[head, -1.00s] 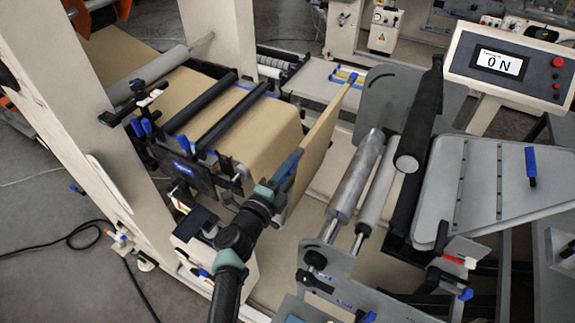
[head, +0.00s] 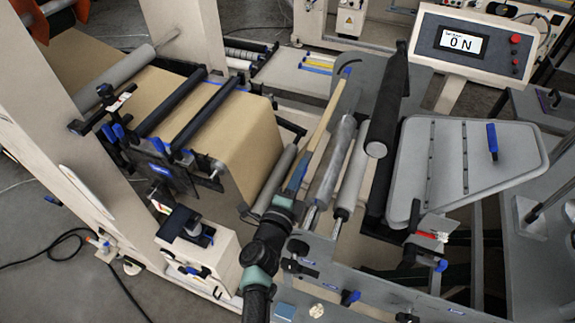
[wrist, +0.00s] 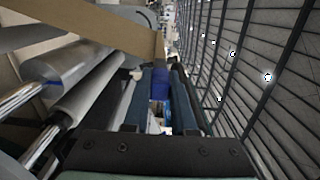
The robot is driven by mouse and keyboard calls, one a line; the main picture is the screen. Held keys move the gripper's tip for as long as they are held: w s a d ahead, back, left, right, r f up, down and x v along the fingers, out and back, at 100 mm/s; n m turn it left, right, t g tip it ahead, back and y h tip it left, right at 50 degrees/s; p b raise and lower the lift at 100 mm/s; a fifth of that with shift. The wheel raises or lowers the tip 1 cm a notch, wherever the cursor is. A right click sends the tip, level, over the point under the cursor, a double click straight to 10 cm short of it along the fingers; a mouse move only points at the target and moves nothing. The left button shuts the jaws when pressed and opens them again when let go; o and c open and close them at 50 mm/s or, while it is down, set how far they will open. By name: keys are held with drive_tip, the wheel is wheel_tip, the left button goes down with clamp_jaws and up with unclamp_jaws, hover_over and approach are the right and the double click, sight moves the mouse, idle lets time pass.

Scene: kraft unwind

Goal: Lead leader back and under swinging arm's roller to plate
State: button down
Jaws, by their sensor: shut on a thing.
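The kraft leader (head: 322,122) runs off the wide brown web (head: 235,135) and shows as a narrow, nearly edge-on tan strip. It also spans the top left of the wrist view (wrist: 100,28). My gripper (head: 298,176) is shut on the leader, just left of the steel rollers; its two dark fingers show in the wrist view (wrist: 168,95). The exact grip is partly hidden. A black roller (head: 388,105), apparently the swinging arm's, stands tilted to the right of the leader. The grey slotted plate (head: 450,165) lies farther right, with no paper on it.
Two steel rollers (head: 333,160) (head: 352,178) stand between my gripper and the black roller. A grey side frame (head: 375,285) with knobs lies in front. A display (head: 462,42) reading 0 N stands behind the plate. A blue-handled tool (head: 492,140) lies on the plate.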

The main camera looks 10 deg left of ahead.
drive_tip(key=s+d+b, duration=0.2)
drive_tip(key=d, duration=0.6)
drive_tip(key=s+d+b, duration=0.2)
drive_tip(key=d, duration=0.6)
drive_tip(key=shift+s+b, duration=0.3)
drive_tip(key=shift+s, duration=0.05)
wheel_tip(320, 180, down, 6)
drive_tip(key=d+b, duration=0.2)
drive_tip(key=b, duration=0.6)
drive_tip(key=shift+s+d, duration=0.3)
drive_tip(key=shift+s, duration=0.05)
drive_tip(key=shift+f+b, duration=0.1)
drive_tip(key=shift+b, duration=0.3)
drive_tip(key=shift+f, duration=0.1)
idle(0.4)
drive_tip(key=shift+f+b, duration=1.25)
drive_tip(key=shift+b, duration=0.1)
drive_tip(key=shift+f, duration=0.1)
